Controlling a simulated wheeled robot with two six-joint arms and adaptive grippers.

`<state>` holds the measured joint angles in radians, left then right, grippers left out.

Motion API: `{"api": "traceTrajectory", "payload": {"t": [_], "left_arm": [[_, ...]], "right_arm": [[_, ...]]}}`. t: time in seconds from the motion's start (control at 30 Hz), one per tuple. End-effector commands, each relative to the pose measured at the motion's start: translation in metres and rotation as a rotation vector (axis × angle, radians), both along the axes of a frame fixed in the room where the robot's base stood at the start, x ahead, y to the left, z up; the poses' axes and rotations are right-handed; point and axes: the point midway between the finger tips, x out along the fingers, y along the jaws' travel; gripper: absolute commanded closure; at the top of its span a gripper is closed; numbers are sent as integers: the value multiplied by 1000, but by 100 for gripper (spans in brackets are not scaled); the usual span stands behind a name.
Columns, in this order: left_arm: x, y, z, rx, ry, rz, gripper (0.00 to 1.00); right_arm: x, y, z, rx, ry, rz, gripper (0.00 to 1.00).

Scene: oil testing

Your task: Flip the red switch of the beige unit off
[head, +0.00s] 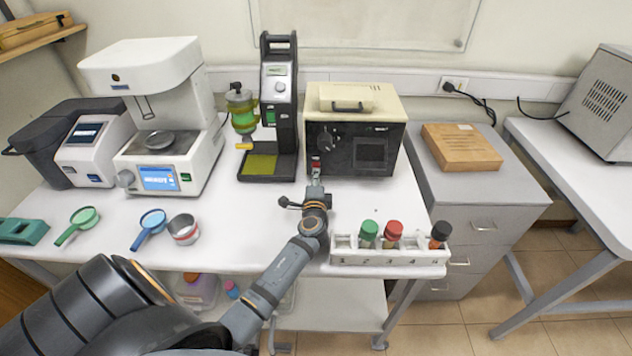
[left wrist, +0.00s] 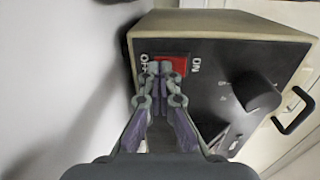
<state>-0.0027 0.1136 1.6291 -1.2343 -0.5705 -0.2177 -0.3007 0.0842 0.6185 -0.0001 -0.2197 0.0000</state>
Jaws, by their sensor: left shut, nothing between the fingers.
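The beige unit (head: 396,106) stands at the back of the table, with a dark front panel, a knob and a dark window. Its red switch (head: 316,163) is low on the left of the front panel. In the left wrist view the red switch (left wrist: 178,63) lies between the printed words OFF and ON, partly covered by my fingertips. My left gripper (head: 315,181) is shut and empty, its tips right at the switch, nearer the OFF side; the left wrist view shows the fingertips (left wrist: 160,70) together. I cannot tell whether they touch it. My right gripper is not in view.
A white rack (head: 385,257) with capped bottles stands at the front edge, right of my left arm. A black tester (head: 280,100) stands left of the unit.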

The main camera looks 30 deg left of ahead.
Motion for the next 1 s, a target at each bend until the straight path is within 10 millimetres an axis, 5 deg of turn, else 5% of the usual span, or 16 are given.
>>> {"api": "traceTrajectory", "payload": {"t": [0.27,0.7,1.0], "left_arm": [[-8,-6,3,0,0,-1,100],[-86,-53,9,-3,1,2,100],[-103,-64,12,1,-2,1,100]], "right_arm": [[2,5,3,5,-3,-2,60],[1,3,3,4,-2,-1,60],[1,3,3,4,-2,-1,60]]}}
